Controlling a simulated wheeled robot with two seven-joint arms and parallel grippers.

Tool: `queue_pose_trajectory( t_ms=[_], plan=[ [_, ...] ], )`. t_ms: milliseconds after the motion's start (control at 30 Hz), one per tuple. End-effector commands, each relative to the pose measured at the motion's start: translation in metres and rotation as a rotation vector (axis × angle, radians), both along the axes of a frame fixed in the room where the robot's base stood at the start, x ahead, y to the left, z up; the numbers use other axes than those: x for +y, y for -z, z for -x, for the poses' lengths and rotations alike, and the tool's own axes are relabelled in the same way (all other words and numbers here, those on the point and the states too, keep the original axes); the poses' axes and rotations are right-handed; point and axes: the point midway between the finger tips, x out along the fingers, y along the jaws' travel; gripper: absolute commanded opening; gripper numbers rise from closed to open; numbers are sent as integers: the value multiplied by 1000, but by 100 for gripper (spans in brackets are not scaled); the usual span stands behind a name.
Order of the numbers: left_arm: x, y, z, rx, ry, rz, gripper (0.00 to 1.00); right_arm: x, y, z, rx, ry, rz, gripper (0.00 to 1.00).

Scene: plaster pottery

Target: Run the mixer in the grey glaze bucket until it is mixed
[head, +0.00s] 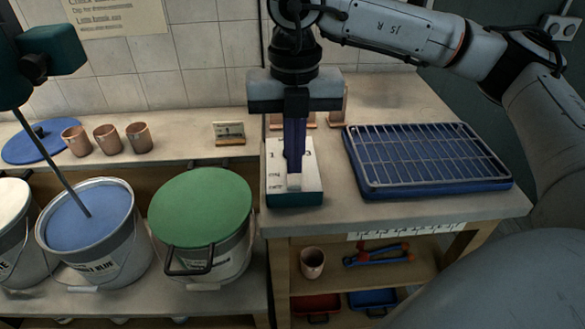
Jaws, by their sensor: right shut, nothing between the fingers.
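The mixer (55,50) has a dark teal head at the upper left. Its thin shaft (62,180) reaches down into an open bucket (130,250) of blue glaze (88,215), whose partly readable label ends in "BLUE". Another bucket (12,240) with pale contents is cut off by the left edge; its label is mostly out of view. My right gripper (294,184) is shut and empty, pointing down over a teal box (312,198) with a white face marked 1 and 3. The fingers hide the middle of that face; I cannot tell whether they touch it. My left gripper is not in view.
A green-lidded bucket (200,208) stands right of the blue one. A wire rack on a blue tray (430,158) lies right of the box. Several copper cups (107,139), a blue lid (38,146) and a small card (229,132) are on the back ledge. Shelves below hold a cup (312,263) and tools.

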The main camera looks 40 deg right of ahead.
Motion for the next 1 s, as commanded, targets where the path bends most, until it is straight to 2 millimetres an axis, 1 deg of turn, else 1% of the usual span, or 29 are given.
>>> queue_pose_trajectory(
  t_ms=[33,467,1000],
  plan=[
    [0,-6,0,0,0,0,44,0,-7,0,0,0,0,0],
    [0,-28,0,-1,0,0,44,0,-41,0,0,0,0,0],
    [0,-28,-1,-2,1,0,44,0,-42,0,0,0,0,0]
  ],
)
